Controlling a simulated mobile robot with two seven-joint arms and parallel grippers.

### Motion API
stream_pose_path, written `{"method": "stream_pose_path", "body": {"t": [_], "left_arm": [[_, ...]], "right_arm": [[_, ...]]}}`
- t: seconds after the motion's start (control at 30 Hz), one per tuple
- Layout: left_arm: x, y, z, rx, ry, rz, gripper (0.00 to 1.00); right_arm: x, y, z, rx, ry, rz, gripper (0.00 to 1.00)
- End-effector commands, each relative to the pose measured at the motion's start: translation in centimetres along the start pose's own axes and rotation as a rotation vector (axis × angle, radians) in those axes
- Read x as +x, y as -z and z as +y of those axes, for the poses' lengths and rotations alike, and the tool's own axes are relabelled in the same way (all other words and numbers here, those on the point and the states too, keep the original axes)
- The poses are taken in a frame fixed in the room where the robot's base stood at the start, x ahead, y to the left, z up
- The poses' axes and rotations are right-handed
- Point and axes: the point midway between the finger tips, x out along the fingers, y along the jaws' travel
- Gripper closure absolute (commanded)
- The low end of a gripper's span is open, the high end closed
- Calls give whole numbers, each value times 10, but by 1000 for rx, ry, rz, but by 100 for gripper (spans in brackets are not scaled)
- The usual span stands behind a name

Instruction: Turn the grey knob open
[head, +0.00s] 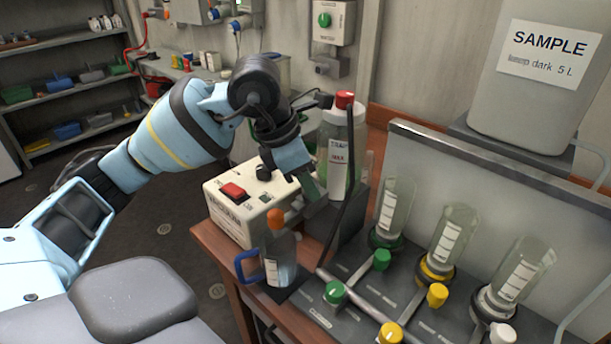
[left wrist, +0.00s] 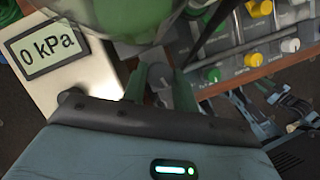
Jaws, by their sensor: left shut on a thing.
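My left gripper (head: 312,188) reaches over the cream pump box (head: 234,212) and points down at its right side. In the left wrist view my left gripper (left wrist: 160,92) has its two dark green fingers on either side of the grey knob (left wrist: 159,76), shut on it. In the head view the fingers and the bottle behind them crowd this spot, and I cannot make out the knob clearly. The box has a red switch (head: 233,191) and a black dial on top. A display (left wrist: 47,44) reads 0 kPa in the left wrist view. My right gripper does not show.
A blue-handled bottle with an orange cap (head: 277,250) stands in front of the box. At right is a manifold with clear cups and green (head: 335,292), yellow and white knobs.

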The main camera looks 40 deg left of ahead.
Motion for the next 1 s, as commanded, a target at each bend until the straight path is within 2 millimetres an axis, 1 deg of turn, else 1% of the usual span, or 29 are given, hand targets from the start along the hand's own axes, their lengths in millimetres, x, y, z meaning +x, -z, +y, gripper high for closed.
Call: {"method": "stream_pose_path", "body": {"t": [0.03,1.0], "left_arm": [[-2,-1,-1,-35,-16,-2,94],[-3,-5,-6,-884,-367,-5,94]], "right_arm": [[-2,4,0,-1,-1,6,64],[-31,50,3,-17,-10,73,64]]}}
